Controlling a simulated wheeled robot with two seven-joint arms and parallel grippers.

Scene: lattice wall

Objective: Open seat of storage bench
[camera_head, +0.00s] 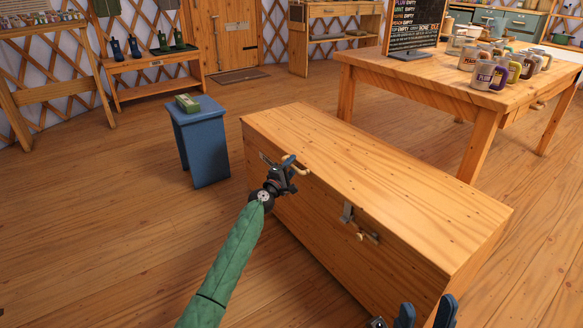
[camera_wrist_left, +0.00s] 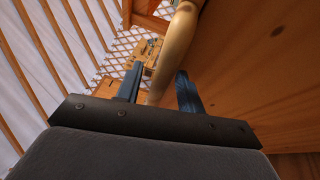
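The storage bench (camera_head: 370,180) is a long pale wooden box in the middle of the head view, its flat lid down. A curved wooden handle (camera_head: 300,169) is at the front edge of its lid near the left end. My left gripper (camera_head: 284,168) is at this handle. In the left wrist view, the handle (camera_wrist_left: 172,60) passes between the two blue fingers, which stand apart with some gap around it. A metal latch (camera_head: 347,212) with a small wooden toggle (camera_head: 360,236) is on the bench front. My right gripper (camera_head: 425,312) is low at the bottom edge, its blue fingers apart.
A blue bin (camera_head: 203,145) with a green box (camera_head: 187,103) on top stands left of the bench. A wooden table (camera_head: 430,75) with several mugs and a chalkboard stands behind it to the right. Floor (camera_head: 110,215) at the front left is clear.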

